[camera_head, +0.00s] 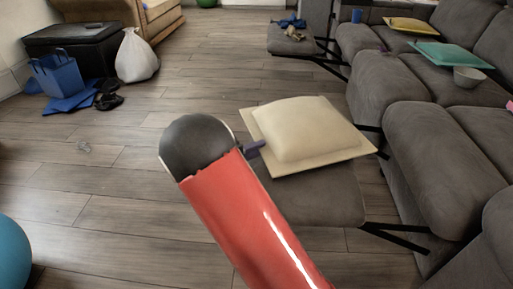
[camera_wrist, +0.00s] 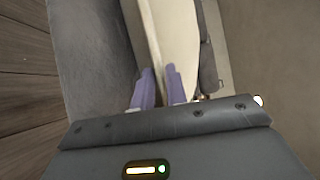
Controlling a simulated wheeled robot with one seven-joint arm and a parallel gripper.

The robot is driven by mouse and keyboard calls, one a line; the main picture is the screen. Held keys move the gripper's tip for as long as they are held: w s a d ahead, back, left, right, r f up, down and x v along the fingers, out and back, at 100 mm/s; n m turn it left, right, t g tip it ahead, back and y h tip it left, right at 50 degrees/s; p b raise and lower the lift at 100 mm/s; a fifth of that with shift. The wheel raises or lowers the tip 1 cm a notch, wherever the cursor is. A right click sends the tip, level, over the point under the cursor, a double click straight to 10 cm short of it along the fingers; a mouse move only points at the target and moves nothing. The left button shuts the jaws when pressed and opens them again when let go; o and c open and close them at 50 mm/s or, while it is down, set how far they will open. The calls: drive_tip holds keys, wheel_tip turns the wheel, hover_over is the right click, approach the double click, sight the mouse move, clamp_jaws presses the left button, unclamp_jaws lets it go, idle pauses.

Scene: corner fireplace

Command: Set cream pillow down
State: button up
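The cream pillow (camera_head: 301,133), square with a flat paler border, lies about level over the grey footrest seat (camera_head: 322,197) in the head view. I cannot tell whether it rests on the seat or hangs just above it. My gripper (camera_head: 256,148) is at the pillow's left edge, partly hidden by my red arm. In the wrist view the purple fingertips of my gripper (camera_wrist: 160,74) sit on either side of the pillow's edge (camera_wrist: 163,40), closed on it.
The grey sofa (camera_head: 425,160) fills the right side, with a yellow pillow (camera_head: 410,25), a teal pillow (camera_head: 450,55) and a bowl (camera_head: 468,77). A white bag (camera_head: 136,57) and blue bag (camera_head: 60,78) stand at left. A blue ball (camera_head: 8,255) is lower left. The middle floor is mostly clear.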

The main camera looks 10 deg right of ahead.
drive_tip(key=shift+o, duration=1.4)
